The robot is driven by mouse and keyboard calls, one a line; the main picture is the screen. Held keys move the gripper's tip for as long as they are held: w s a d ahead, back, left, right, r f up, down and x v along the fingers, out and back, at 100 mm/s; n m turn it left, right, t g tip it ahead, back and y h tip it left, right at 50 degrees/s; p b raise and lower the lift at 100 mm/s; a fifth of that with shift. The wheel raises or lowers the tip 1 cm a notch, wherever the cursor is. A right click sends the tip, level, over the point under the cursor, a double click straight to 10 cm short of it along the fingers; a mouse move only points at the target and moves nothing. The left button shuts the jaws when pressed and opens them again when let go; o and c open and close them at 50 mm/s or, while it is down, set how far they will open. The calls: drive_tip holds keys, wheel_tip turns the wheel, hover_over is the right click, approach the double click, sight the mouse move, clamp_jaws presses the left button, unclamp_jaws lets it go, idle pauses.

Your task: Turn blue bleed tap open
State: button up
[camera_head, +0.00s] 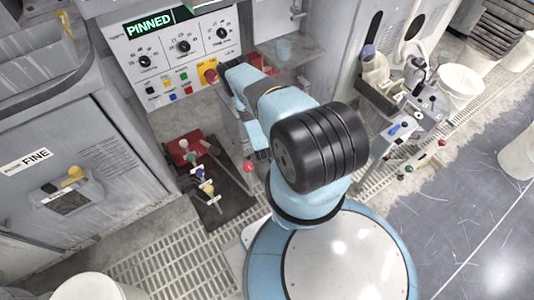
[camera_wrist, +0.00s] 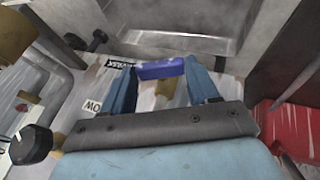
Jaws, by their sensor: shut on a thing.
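The blue tap handle (camera_wrist: 158,71) shows in the wrist view as a short blue bar lying crosswise between my fingertips. My gripper (camera_wrist: 162,66) is shut on it, with one blue finger at each end of the bar. A pale brown, post-like part shows below the handle, between the fingers. How far the tap is turned cannot be told. In the head view my arm hides the gripped tap and my fingertips.
A control panel (camera_head: 165,70) with dials and a "PINNED" display stands at the back. A red knob (camera_head: 210,75) sits close beside my arm. Several small coloured handles (camera_head: 203,186) stand on a dark plate at lower left. A black knob (camera_wrist: 30,145) is left of my gripper.

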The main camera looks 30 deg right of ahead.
drive_tip(key=shift+a+f+h, duration=0.2)
drive_tip(key=shift+a+h, duration=0.2)
drive_tip(key=shift+h, duration=0.5)
drive_tip(key=shift+a+n+h, duration=0.1)
drive_tip(key=shift+n+h, duration=0.2)
drive_tip(key=shift+h, duration=0.2)
drive_tip(key=o, duration=0.7)
drive_tip(key=shift+f, duration=0.1)
drive_tip(key=o, duration=0.4)
drive_tip(key=shift+c, duration=0.2)
